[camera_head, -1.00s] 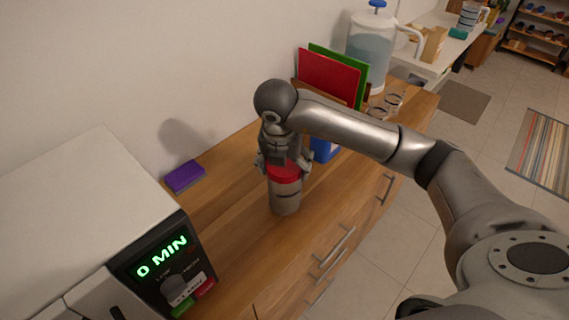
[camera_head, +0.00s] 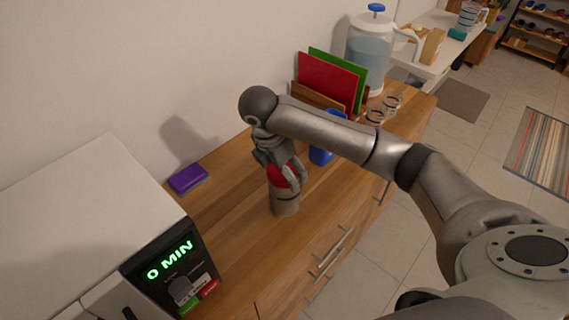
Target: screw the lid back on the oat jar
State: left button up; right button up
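The oat jar (camera_head: 285,203) stands upright on the wooden counter, with a dark mark on its pale side. The red lid (camera_head: 279,174) is at the top of the jar. Part of it is hidden by my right gripper (camera_head: 281,172), which comes down tilted from the upper left. One finger is at the right side of the lid and another part of the gripper is at its upper left. I cannot tell whether the fingers press on the lid or whether it sits level. My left gripper is out of view.
A microwave (camera_head: 95,215) stands at the left front, with a purple sponge (camera_head: 188,178) behind it. A blue cup (camera_head: 322,153), red and green boards (camera_head: 327,81) and a water dispenser (camera_head: 370,55) stand beyond the jar. The counter before the jar is clear.

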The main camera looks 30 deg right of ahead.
jog(key=shift+r+m+p, duration=0.15)
jog(key=shift+m+p, duration=0.25)
jog(key=shift+m, duration=0.5)
jog(key=shift+g, duration=0.3)
jog(key=shift+m+p, duration=0.7)
jog(key=shift+p, duration=0.05)
jog(key=shift+m+g+p, duration=0.4)
jog(key=shift+m+p, duration=0.35)
jog(key=shift+m, duration=0.35)
jog(key=m+g+p, duration=0.1)
jog(key=m+p, duration=0.1)
jog(key=m, duration=0.1)
jog(key=shift+m+y, duration=0.3)
jog(key=shift+m, duration=0.1)
jog(key=shift+f+m, duration=0.2)
jog(key=shift+m, duration=0.7)
